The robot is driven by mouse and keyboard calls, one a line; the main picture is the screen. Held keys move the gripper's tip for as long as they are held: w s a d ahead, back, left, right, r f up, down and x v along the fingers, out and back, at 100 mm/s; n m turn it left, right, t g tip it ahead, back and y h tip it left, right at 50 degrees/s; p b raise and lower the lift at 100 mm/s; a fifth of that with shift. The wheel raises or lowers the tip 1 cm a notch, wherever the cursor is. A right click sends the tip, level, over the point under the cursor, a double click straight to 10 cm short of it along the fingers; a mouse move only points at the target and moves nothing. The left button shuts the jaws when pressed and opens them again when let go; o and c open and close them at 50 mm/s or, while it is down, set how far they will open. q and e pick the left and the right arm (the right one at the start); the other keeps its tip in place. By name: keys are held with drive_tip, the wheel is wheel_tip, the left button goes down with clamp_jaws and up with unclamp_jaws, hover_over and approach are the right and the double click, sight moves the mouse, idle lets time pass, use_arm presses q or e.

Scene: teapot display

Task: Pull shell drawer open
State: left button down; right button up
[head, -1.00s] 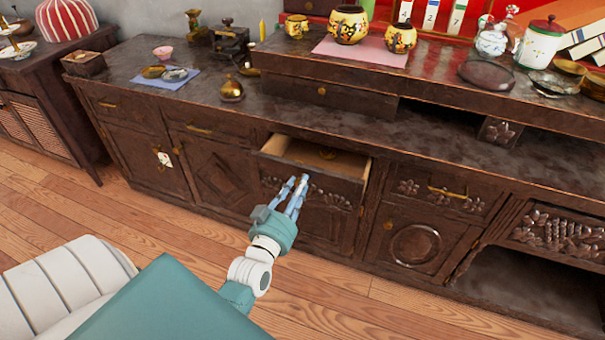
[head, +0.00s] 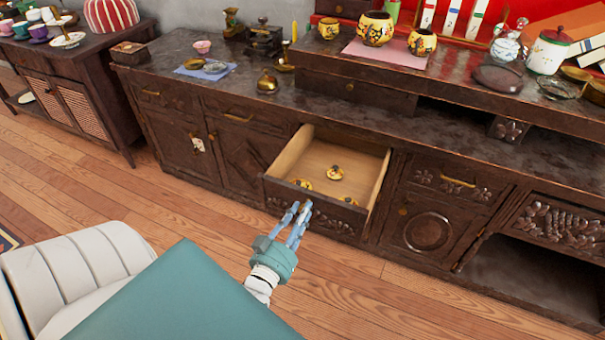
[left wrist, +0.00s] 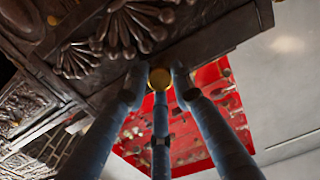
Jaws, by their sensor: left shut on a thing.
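The shell drawer (head: 338,213), dark wood with carved shell shapes on its front, stands pulled out from the cabinet. Its pale inside shows, with three small gold pieces (head: 336,173) on the bottom. My left gripper (head: 302,208) is at the middle of the drawer front, shut on the drawer's handle. In the left wrist view, the gold handle (left wrist: 159,78) shows between the fingertips, below the carved drawer front (left wrist: 120,28). The head view hides the handle behind my fingers. My right gripper is not in view.
The dark cabinet (head: 235,155) has closed doors and drawers on both sides of the open drawer. A gold bell (head: 267,83) and yellow pots (head: 375,28) stand on top. The wood floor (head: 180,210) before it is clear.

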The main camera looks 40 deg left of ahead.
use_arm(q)
drive_tip(key=shift+s+f, duration=0.1)
drive_tip(key=shift+f, duration=0.2)
drive_tip(key=c, duration=1.5)
unclamp_jaws()
drive_tip(key=shift+r, duration=0.1)
drive_tip(key=v, duration=1.2)
